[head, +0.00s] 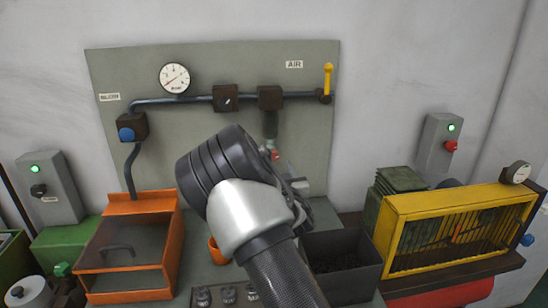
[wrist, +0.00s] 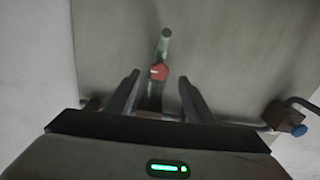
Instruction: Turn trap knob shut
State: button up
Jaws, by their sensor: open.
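The trap (head: 270,125) hangs below a dark block on the pipe of the grey panel. Its small red knob (head: 276,154) is at the lower end, partly hidden by my arm. In the wrist view the red knob (wrist: 159,72) shows between and slightly beyond my fingertips, with a greenish stem above it. My gripper (wrist: 158,80) is open, one finger on each side of the knob, with visible gaps. In the head view my gripper (head: 293,178) is mostly hidden behind my wrist. I cannot tell whether the fingers reach the knob's depth.
A pressure gauge (head: 174,78), a blue knob (head: 126,133) and a yellow lever (head: 327,80) are on the panel. An orange bin (head: 130,250) stands left, a dark open box (head: 340,265) below right, and a yellow caged machine (head: 455,230) at right.

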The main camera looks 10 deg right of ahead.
aim_at(274, 159)
jog(key=w, duration=0.7)
jog(key=shift+w+p, duration=0.3)
jog(key=shift+p, duration=0.1)
jog(key=c, duration=1.1)
